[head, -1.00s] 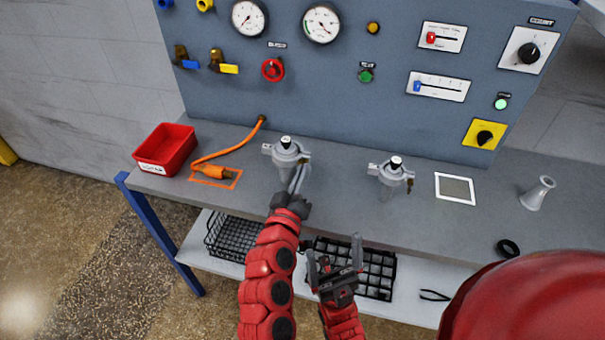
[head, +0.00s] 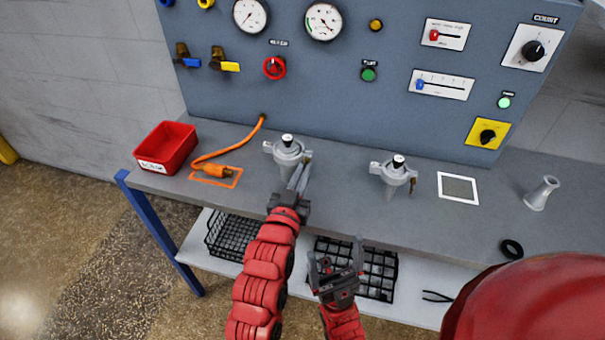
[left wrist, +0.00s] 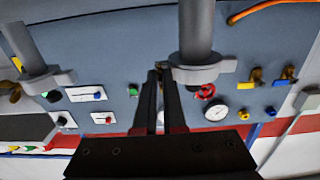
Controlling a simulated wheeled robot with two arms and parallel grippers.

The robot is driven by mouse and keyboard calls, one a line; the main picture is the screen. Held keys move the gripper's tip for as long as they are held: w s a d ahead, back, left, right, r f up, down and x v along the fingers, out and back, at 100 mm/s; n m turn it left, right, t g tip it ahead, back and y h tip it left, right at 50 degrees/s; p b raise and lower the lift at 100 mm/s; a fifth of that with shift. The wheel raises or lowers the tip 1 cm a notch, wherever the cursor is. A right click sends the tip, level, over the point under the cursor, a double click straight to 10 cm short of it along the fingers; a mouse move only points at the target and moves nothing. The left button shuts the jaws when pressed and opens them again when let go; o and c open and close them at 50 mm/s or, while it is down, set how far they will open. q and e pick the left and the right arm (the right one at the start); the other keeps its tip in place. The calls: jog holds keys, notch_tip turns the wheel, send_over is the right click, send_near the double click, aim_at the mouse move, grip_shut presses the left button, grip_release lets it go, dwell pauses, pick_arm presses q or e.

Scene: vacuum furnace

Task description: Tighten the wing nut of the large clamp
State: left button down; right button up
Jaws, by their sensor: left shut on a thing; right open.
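The left one (head: 287,151) looks slightly larger than the right one (head: 396,172). My left gripper (head: 303,172) reaches up to the right side of the left clamp and is shut on its small brass wing nut (head: 308,155). In the left wrist view the fingers (left wrist: 161,78) close in beside the clamp collar (left wrist: 197,72), and they mostly hide the nut. The right clamp's brass wing nut (head: 413,183) is free. My right gripper (head: 335,262) is open and empty in front of the bench edge.
A red bin (head: 166,147) and an orange cable plug (head: 214,171) are left of the clamps. A white-framed square (head: 458,178), a grey funnel-like part (head: 539,193) and a black ring (head: 511,249) lie right. The control panel (head: 330,95) stands behind. Black baskets sit on the lower shelf.

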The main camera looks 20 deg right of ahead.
dwell(0.5)
pick_arm(q)
jog(key=c, duration=1)
grip_release()
